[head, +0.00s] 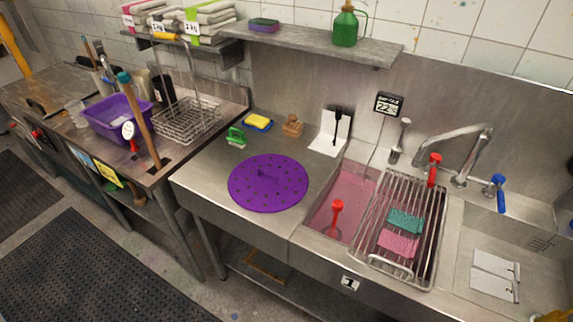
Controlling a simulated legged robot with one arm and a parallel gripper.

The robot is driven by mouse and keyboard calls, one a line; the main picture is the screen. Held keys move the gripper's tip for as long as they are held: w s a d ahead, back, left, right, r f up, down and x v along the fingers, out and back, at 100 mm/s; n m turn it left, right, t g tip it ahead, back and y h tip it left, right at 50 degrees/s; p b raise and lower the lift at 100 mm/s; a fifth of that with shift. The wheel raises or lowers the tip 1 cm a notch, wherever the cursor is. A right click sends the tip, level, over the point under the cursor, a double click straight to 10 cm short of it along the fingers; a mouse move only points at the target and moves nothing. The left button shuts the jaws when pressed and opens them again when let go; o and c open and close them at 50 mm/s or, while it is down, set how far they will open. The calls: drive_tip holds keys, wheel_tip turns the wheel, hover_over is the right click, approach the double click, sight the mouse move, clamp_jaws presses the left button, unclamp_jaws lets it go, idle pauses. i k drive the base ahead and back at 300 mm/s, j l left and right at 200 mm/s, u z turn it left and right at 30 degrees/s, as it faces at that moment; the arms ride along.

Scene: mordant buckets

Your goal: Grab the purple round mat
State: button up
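The purple round mat (268,190) lies flat on the steel counter, left of the sink, in the middle of the head view. It is a disc dotted with small dark holes and has a small raised part near its centre. Its near edge lies close to the counter's front edge. Nothing covers it. My gripper is not in the head view.
A green-handled brush (236,137), a yellow sponge (258,121) and a wooden block (292,125) stand behind the mat. A sink with pink liquid (345,200) and a wire rack (403,225) lie right. A purple tub (118,118) stands left.

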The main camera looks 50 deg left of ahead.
sight(263, 184)
drive_tip(key=u, duration=1.9)
drive_tip(key=i+j+z, duration=0.15)
drive_tip(key=i+j, duration=0.95)
drive_tip(key=i+z, duration=0.1)
drive_tip(key=z, duration=1.55)
